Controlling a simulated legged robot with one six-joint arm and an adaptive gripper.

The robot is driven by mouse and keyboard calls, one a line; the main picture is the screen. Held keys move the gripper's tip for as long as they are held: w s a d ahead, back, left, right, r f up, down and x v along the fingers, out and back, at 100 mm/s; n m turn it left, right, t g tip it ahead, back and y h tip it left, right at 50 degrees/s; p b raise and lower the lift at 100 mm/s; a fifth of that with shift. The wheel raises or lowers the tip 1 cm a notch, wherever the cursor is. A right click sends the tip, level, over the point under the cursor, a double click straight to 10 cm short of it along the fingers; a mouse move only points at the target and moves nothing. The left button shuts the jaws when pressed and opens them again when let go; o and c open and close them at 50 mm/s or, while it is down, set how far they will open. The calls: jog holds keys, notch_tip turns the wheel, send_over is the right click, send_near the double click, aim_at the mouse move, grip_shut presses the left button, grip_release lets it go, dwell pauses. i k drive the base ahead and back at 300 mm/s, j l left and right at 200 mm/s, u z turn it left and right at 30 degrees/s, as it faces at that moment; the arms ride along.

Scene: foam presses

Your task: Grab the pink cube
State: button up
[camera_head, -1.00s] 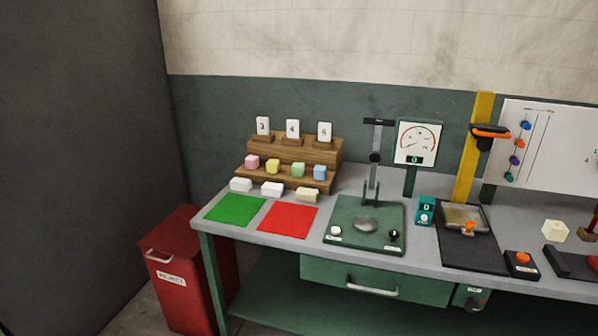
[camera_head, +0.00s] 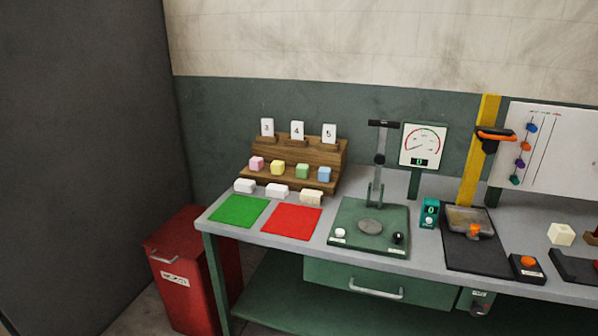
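White blocks (camera_head: 245,186) lie on the bench before the rack. A green mat (camera_head: 239,211) and a red mat (camera_head: 292,220) lie in front. A press (camera_head: 369,227) stands to the right. A red bin (camera_head: 177,283) stands on the floor beside the bench's left end.

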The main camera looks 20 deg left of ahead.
aim_at(256, 163)
jog(key=i+j, duration=0.2)
jog(key=j, duration=0.25)
jog(key=i+j, duration=0.15)
jog(key=j, duration=0.35)
jog(key=i+j, duration=0.2)
jog(key=j, duration=0.25)
jog(key=i+j, duration=0.15)
jog(key=j, duration=0.3)
jog(key=i+j, duration=0.2)
jog(key=j, duration=0.3)
jog(key=i+j, duration=0.2)
jog(key=j, duration=0.25)
jog(key=i+j, duration=0.15)
jog(key=j, duration=0.35)
jog(key=i+j, duration=0.2)
jog(key=j, duration=0.25)
